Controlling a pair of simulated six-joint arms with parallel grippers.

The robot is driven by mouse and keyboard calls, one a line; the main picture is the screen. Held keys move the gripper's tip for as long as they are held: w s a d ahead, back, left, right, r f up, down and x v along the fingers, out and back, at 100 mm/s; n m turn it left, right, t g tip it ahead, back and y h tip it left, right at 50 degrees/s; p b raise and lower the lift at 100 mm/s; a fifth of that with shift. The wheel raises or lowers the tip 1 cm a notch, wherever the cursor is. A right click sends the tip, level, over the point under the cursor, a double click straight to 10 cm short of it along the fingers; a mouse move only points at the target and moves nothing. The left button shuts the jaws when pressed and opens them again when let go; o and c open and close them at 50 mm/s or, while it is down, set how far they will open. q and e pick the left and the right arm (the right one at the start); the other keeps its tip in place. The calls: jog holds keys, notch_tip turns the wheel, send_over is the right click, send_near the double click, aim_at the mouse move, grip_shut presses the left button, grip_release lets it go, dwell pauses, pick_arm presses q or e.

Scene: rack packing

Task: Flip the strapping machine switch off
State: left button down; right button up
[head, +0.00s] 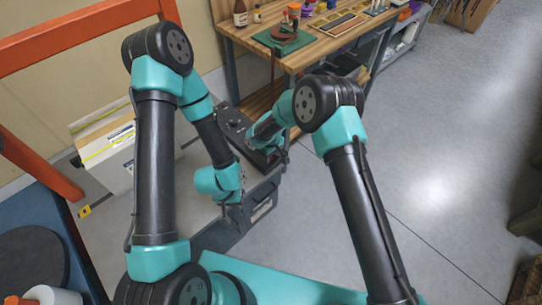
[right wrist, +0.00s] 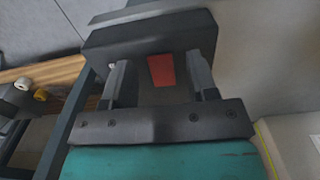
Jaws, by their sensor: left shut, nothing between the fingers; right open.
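The strapping machine (head: 228,236) is a grey cabinet standing low in the middle of the head view, with dark parts along its far right side. In the right wrist view a dark box (right wrist: 118,43) carries a red patch (right wrist: 161,70), which looks like the switch; whether it is on or off I cannot tell. My right gripper (right wrist: 156,68) is open, with one finger on either side of the red patch; contact is unclear. In the head view its arm partly hides that spot. My left gripper (head: 233,213) is shut and empty over the machine's top, nearer than the right one.
A carton with yellow straps (head: 107,142) sits at the machine's left. Orange frame bars (head: 60,48) rise at the left. A wooden workbench (head: 320,50) with bottles and tools stands behind.

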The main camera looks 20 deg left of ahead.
jog(key=shift+f, duration=0.3)
jog(key=shift+c, duration=0.5)
jog(key=c, duration=0.8)
jog(key=shift+w+a+r+g+h, duration=0.15)
jog(key=shift+g+h, duration=0.2)
jog(key=shift+h, duration=0.25)
jog(key=shift+w+a+g+h, duration=0.1)
jog(key=shift+g+h, duration=0.25)
jog(key=shift+h, duration=0.25)
